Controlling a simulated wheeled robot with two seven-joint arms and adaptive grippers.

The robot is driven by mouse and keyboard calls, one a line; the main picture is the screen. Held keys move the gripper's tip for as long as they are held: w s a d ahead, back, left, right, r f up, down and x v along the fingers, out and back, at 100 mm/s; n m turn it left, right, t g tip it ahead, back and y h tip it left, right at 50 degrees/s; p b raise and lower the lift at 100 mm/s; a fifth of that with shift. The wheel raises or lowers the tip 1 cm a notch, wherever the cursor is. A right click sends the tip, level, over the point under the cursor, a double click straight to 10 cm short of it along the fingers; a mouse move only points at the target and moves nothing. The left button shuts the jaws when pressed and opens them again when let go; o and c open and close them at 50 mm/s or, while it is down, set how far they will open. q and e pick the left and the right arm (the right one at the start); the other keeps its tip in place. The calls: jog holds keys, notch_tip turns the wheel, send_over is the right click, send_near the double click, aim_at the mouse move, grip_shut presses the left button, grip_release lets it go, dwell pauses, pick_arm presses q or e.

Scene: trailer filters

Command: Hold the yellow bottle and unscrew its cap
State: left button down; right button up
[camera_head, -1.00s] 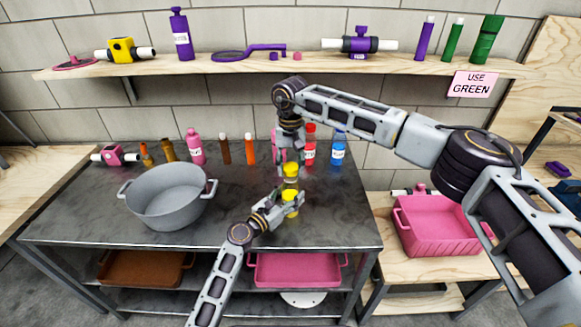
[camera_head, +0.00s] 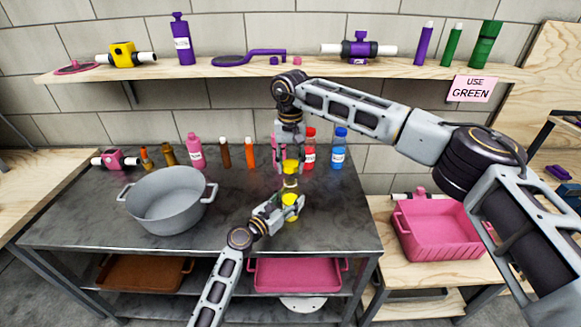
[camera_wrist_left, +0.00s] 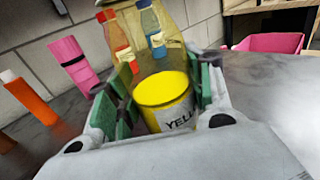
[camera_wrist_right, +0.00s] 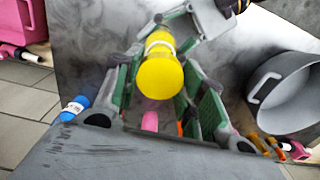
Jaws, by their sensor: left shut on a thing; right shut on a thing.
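The yellow bottle (camera_head: 292,213) stands upright near the middle of the metal table, with a yellow lower body and a see-through upper part. My left gripper (camera_head: 285,207) is shut around its lower body from the left. The left wrist view shows the body (camera_wrist_left: 163,95) between the green pads, part of its label readable. The yellow cap (camera_head: 290,166) tops the bottle. My right gripper (camera_head: 290,162) points down and is shut on the cap. The right wrist view shows the cap (camera_wrist_right: 160,75) between the pads. The contact itself is partly hidden.
A grey pot (camera_head: 166,205) stands left on the table (camera_head: 100,240). Behind the bottle are a red bottle (camera_head: 310,150) and a blue bottle (camera_head: 338,150). Several other bottles and tubes line the back. A shelf (camera_head: 230,73) runs above. Pink bins stand below and right.

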dwell(0.3)
pick_arm(q)
jog(key=c, duration=0.5)
grip_release()
jog(key=shift+c, duration=0.2)
jog(key=shift+s+a, duration=0.1)
jog(key=shift+a, duration=0.05)
jog(key=shift+v, duration=5.85)
